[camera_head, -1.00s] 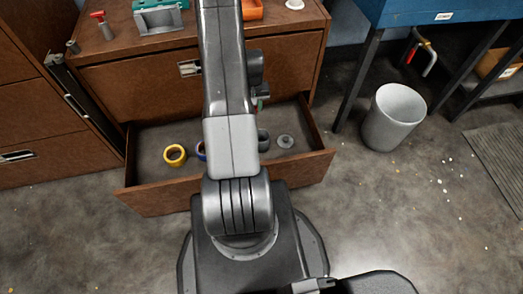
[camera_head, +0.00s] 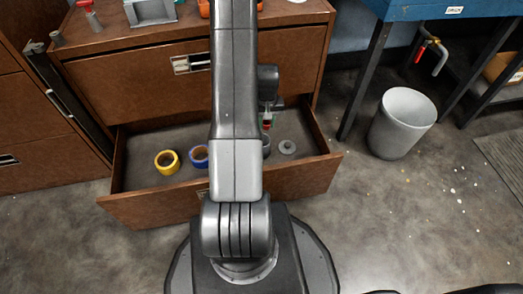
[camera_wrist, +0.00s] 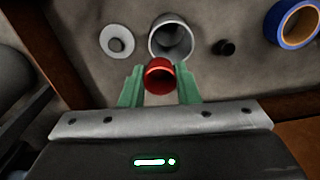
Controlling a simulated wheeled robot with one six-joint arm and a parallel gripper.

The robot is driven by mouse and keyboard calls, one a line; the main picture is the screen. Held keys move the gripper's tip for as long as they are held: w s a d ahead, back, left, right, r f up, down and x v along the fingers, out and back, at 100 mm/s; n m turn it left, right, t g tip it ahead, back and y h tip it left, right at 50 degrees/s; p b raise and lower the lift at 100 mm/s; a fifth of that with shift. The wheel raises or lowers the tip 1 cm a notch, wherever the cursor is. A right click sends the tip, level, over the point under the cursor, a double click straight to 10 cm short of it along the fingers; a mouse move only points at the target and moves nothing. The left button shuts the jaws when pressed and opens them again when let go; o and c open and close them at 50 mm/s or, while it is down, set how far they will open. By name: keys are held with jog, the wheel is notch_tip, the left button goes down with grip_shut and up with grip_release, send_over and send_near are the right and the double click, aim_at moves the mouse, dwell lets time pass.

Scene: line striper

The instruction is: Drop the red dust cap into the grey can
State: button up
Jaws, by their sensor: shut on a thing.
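The red dust cap (camera_wrist: 159,76) is a small, round, hollow cap held between the green fingertips of my gripper (camera_wrist: 160,88) in the wrist view. A bit of its red also shows beside my arm in the head view (camera_head: 267,125). My gripper is over the open drawer. A hollow grey cylinder (camera_wrist: 171,38) stands in the drawer just beyond the cap; I cannot tell the height between them. The large light grey can (camera_head: 402,122) stands open-topped on the floor, right of the drawer and well away from my gripper.
The open drawer (camera_head: 150,208) also holds yellow tape (camera_head: 167,162), blue tape (camera_head: 199,156), a grey washer-like disc (camera_head: 287,147) and a small black piece (camera_wrist: 224,47). A blue bench (camera_head: 420,11) on dark legs stands behind the can. Floor between drawer and can is clear.

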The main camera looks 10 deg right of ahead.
jog(key=shift+f+b, duration=0.6)
jog(key=shift+f, duration=0.85)
jog(key=o, duration=1)
notch_tip(320, 180, up, 14)
jog(key=p, duration=0.4)
jog(key=shift+p, duration=0.35)
